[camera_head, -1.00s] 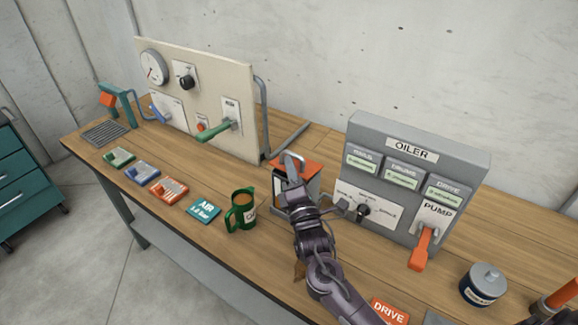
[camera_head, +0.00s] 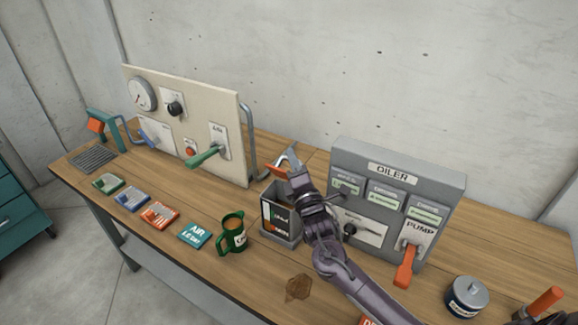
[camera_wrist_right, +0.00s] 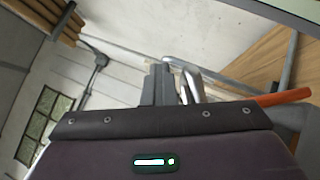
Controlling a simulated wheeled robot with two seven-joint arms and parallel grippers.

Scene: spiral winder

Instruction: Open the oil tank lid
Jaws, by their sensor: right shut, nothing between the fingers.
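The oil tank (camera_head: 281,222) is a dark box with a printed label on its front, standing on the bench left of the oiler panel. Its orange lid (camera_head: 277,169) is tilted up at the back, and the tank's top looks dark and open. In the right wrist view the lid (camera_wrist_right: 284,97) shows as a thin orange edge, with a bent metal handle (camera_wrist_right: 192,82) beside the fingers. My right gripper (camera_head: 293,165) is shut and empty, close to the raised lid; its wrist hides part of the lid and tank. I cannot tell whether it touches the lid. My left gripper is not in view.
The grey oiler panel (camera_head: 390,185) with its orange pump lever (camera_head: 405,268) stands close right of my arm. A green mug (camera_head: 232,236) stands left of the tank. A beige gauge board (camera_head: 205,125) is behind left. A lidded jar (camera_head: 467,298) stands at right.

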